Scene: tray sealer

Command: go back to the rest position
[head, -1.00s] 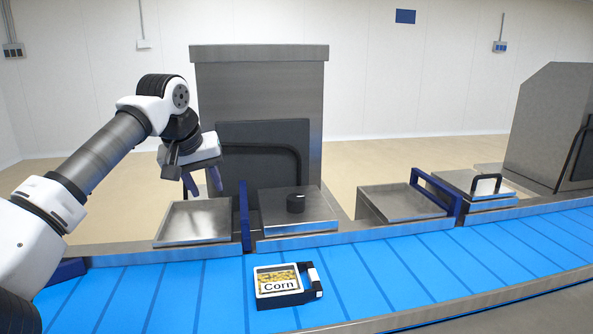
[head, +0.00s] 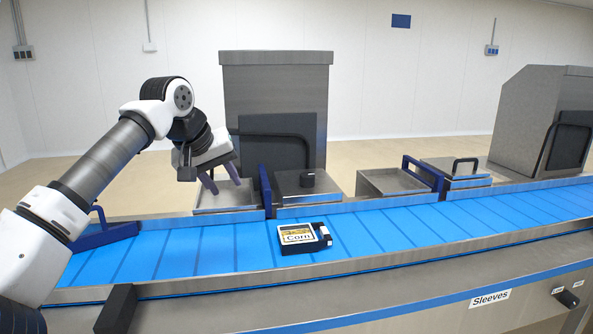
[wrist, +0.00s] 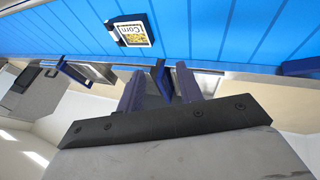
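My gripper (head: 221,180) is in the air at the left, in front of the tray sealer and above the far side of the conveyor. Its two purple fingers are apart with nothing held between them. They also show spread in the wrist view (wrist: 160,90). The arm is stretched forward and bent at the elbow. A black tray labelled Corn (head: 304,237) lies on the blue conveyor belt (head: 400,225), well away from the gripper. The Corn tray shows in the wrist view (wrist: 131,33) too.
The steel sealer housing (head: 275,90) stands behind the belt. Steel plates (head: 295,187) and blue upright guides (head: 265,190) line its far edge. A second steel housing (head: 530,110) is at the right. A Sleeves label (head: 490,298) marks the conveyor's near side.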

